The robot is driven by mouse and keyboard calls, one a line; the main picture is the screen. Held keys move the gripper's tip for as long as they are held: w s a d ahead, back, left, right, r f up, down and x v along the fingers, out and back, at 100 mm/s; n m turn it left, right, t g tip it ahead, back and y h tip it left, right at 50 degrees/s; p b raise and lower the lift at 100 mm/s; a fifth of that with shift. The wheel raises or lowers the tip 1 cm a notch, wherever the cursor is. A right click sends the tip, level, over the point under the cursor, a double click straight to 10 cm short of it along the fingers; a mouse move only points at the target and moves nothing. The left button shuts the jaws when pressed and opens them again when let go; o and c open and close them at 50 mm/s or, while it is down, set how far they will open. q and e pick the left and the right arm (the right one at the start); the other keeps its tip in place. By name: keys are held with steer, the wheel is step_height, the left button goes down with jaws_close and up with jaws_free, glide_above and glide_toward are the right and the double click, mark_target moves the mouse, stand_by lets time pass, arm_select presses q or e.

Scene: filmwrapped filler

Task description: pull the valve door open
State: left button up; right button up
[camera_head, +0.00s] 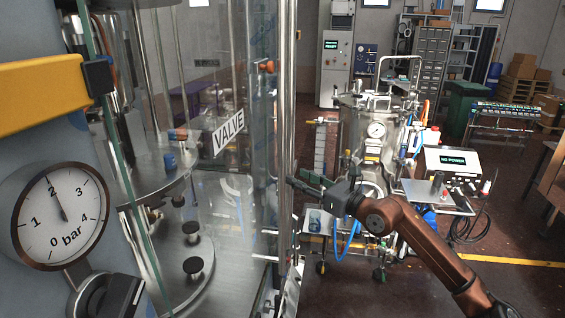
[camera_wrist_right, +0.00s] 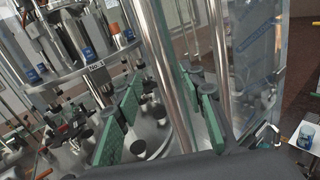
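The valve door (camera_head: 225,140) is a clear panel with a white VALVE label (camera_head: 228,132) on the left side of the head view. A long vertical metal bar (camera_head: 288,90) stands at its right edge. My right gripper (camera_head: 298,183) is beside this bar, with its arm coming from the lower right. In the right wrist view its green-padded fingers (camera_wrist_right: 160,118) are spread wide. A shiny bar (camera_wrist_right: 158,70) shows between them, and another bar (camera_wrist_right: 218,50) stands near the right finger. I cannot tell whether either finger touches a bar. My left gripper is not in view.
A pressure gauge (camera_head: 62,215) and a yellow bar (camera_head: 45,85) are close at the left. A steel vessel cart (camera_head: 372,150) and a box reading NO POWER (camera_head: 452,165) stand behind my right arm. Dark floor (camera_head: 420,285) is clear at lower right.

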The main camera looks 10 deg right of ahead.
mark_target(285, 169)
steer(key=x, duration=0.2)
steer(key=p+x, duration=0.1)
steer(key=x, duration=0.1)
steer(key=p+x, duration=0.1)
steer(key=x, duration=0.2)
steer(key=shift+a+r, duration=0.1)
steer(key=shift+r, duration=0.3)
steer(key=shift+w+a+f, duration=0.15)
steer(key=shift+w, duration=0.2)
steer(key=shift+c, duration=0.5)
jaws_close()
